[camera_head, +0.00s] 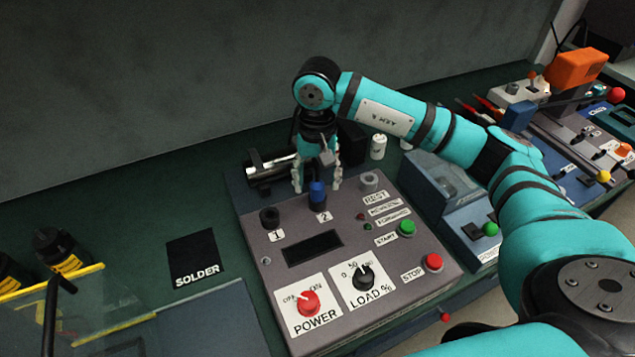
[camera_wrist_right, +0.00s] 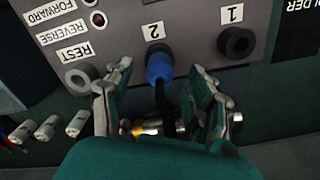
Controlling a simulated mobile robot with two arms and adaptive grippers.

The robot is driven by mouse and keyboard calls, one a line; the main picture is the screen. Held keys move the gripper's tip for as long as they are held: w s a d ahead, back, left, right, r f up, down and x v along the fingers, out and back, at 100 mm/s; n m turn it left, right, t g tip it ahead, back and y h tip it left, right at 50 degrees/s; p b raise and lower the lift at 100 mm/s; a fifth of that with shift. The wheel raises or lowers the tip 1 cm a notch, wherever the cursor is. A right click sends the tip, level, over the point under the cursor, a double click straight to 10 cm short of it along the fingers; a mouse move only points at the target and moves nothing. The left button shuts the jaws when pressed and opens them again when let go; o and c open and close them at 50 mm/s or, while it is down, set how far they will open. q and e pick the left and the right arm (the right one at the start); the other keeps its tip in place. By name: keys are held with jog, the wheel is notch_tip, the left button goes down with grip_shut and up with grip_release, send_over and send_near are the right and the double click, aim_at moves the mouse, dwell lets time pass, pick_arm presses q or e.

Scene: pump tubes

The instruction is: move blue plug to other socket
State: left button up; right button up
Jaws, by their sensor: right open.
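The blue plug (camera_head: 317,192) stands in socket 2 of the grey control panel (camera_head: 278,248); in the right wrist view the plug (camera_wrist_right: 159,68) sits below the "2" label with a dark cable running from it. The black socket 1 (camera_head: 270,217) is empty; it also shows in the right wrist view (camera_wrist_right: 237,43). A grey REST holder (camera_head: 369,181) is at the panel's right. My right gripper (camera_head: 318,184) is open, its fingers on either side of the plug, apart from it in the right wrist view (camera_wrist_right: 162,92). My left gripper is not in view.
A black and silver pump part (camera_head: 268,170) lies behind the panel. White cylinders (camera_head: 378,147) stand right of my gripper. A blue-grey box (camera_head: 440,180) adjoins the panel's right.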

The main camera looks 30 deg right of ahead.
aim_at(317, 181)
notch_tip(317, 181, up, 10)
dwell(0.3)
jog(key=shift+r, duration=0.15)
dwell(0.8)
